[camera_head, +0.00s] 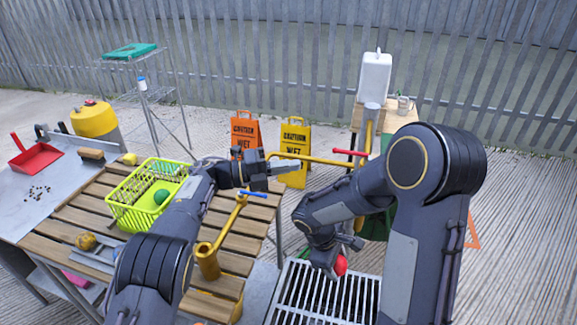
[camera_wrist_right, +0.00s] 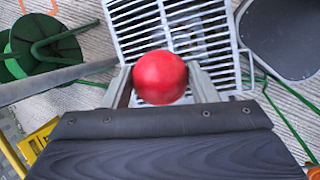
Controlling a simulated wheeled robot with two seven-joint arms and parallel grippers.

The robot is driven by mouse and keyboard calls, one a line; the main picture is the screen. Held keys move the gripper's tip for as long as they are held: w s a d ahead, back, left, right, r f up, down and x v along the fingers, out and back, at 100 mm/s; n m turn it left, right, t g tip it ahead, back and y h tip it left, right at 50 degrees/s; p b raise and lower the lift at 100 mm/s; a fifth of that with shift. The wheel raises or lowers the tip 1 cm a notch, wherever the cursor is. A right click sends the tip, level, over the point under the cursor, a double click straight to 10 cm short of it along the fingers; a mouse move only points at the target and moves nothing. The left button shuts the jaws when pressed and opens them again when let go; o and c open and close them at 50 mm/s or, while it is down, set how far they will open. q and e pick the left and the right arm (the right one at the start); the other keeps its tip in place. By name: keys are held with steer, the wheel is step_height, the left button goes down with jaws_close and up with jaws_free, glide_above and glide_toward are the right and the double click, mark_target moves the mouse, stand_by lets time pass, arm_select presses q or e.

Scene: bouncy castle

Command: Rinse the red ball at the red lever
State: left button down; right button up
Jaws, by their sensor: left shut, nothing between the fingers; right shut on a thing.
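The red ball (camera_wrist_right: 160,78) is held between the two fingers of my right gripper (camera_wrist_right: 163,88) in the right wrist view, above a metal grate. In the head view the red ball (camera_head: 341,265) shows partly at the tip of my right gripper (camera_head: 338,256), over the grate's top right corner. The red lever (camera_head: 349,152) sits on a yellow pipe, above and behind my right gripper. My left gripper (camera_head: 285,168) is shut and empty, above the right edge of the slatted table. A blue lever (camera_head: 253,194) on another yellow pipe is just below it.
The grate (camera_head: 320,297) lies at the bottom centre. A yellow-green basket (camera_head: 133,213) with a green ball (camera_head: 161,197) stands on the slatted table (camera_head: 238,243). Caution signs (camera_head: 295,143) stand behind. A white canister (camera_head: 374,77) is at the back.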

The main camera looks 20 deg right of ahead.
steer(key=a, duration=0.5)
steer(key=shift+s+a+b, duration=0.1)
steer(key=shift+a+b, duration=0.15)
steer(key=shift+b, duration=0.05)
stand_by(1.2)
steer(key=a+r+p, duration=0.2)
steer(key=a+r, duration=0.2)
steer(key=a, duration=0.1)
steer(key=shift+p, duration=0.3)
stand_by(1.1)
